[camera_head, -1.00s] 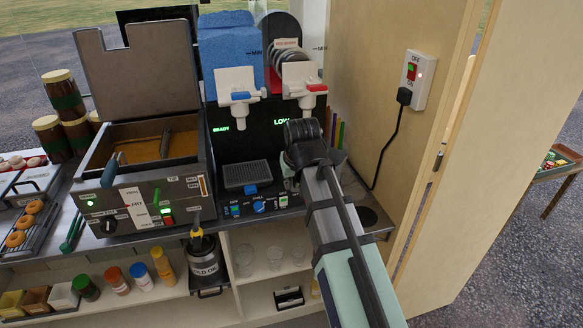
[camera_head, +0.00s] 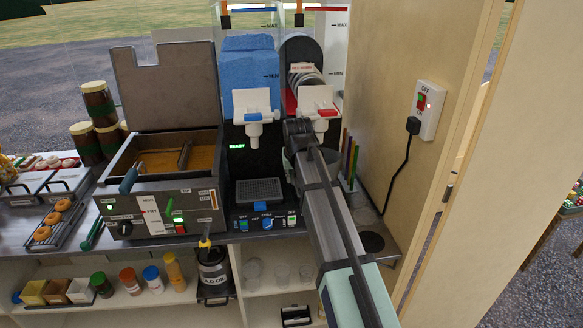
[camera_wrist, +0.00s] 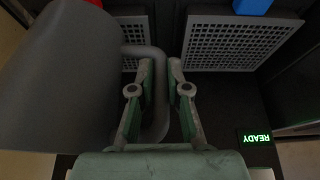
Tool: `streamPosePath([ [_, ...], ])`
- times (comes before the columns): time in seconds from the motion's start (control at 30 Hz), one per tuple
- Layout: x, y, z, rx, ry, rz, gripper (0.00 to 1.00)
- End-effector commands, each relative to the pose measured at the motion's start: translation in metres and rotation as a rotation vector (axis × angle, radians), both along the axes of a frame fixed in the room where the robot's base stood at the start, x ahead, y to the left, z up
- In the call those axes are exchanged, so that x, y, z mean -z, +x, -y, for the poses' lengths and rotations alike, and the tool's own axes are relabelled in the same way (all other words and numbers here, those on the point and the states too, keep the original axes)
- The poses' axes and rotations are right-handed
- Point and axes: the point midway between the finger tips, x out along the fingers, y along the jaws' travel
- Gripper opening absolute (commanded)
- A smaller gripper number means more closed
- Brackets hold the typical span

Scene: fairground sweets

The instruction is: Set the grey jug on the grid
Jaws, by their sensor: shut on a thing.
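The grey jug (camera_wrist: 62,80) fills the left of the wrist view, with its looped handle (camera_wrist: 155,110) between my fingers. My gripper (camera_wrist: 160,78) is shut on that handle. In the head view my arm hides the gripper and most of the jug. Two dark drip grids show in the wrist view: one is bare (camera_wrist: 238,42), the other (camera_wrist: 134,32) is partly hidden behind the jug. The bare grid also shows in the head view (camera_head: 259,190), below the blue tank. The jug appears beside this bare grid; I cannot tell whether it touches anything.
The slush machine has a white tap (camera_head: 253,118) under the blue tank and a red-handled tap (camera_head: 318,106) close above my wrist. A fryer (camera_head: 165,190) stands left. Coloured straws (camera_head: 350,158) and the wall with its socket (camera_head: 430,108) are right.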

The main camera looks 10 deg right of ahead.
Motion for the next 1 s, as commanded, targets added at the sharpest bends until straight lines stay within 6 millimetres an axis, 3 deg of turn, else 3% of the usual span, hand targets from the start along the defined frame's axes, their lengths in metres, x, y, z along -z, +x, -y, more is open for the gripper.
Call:
streamPosePath([
  [0.03,-0.002,0.009,0.0,0.0,0.0,0.0,0.0],
  [0.33,-0.002,0.027,0.0,0.0,0.0,0.0,0.0],
  [0.53,-0.003,0.06,-0.001,0.0,0.0,0.0,0.0],
  [0.7,0.014,0.053,-0.001,0.0,0.0,0.001,0.0],
  [1.0,0.017,0.054,-0.001,0.0,0.0,0.001,0.0],
])
